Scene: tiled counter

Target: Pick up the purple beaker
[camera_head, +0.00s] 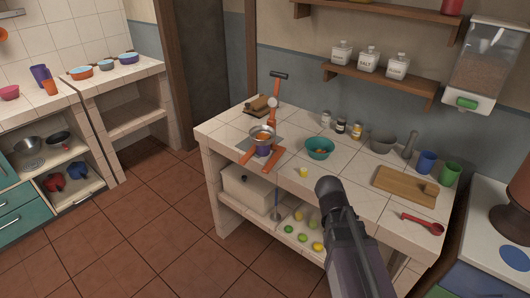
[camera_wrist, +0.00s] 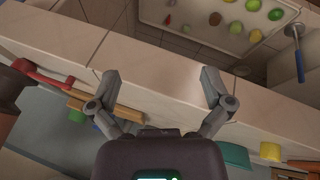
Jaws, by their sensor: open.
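A purple beaker (camera_head: 40,75) stands on the tiled counter at the far left of the head view, beside an orange cup (camera_head: 50,88). It is not in the wrist view. My gripper (camera_wrist: 160,88) is open and empty in the wrist view, its two fingers spread wide above the front edge of the middle counter, far from the purple beaker. In the head view my arm rises in front of the middle counter; the fingers cannot be made out there.
Open brown floor (camera_head: 130,235) lies between the counters.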

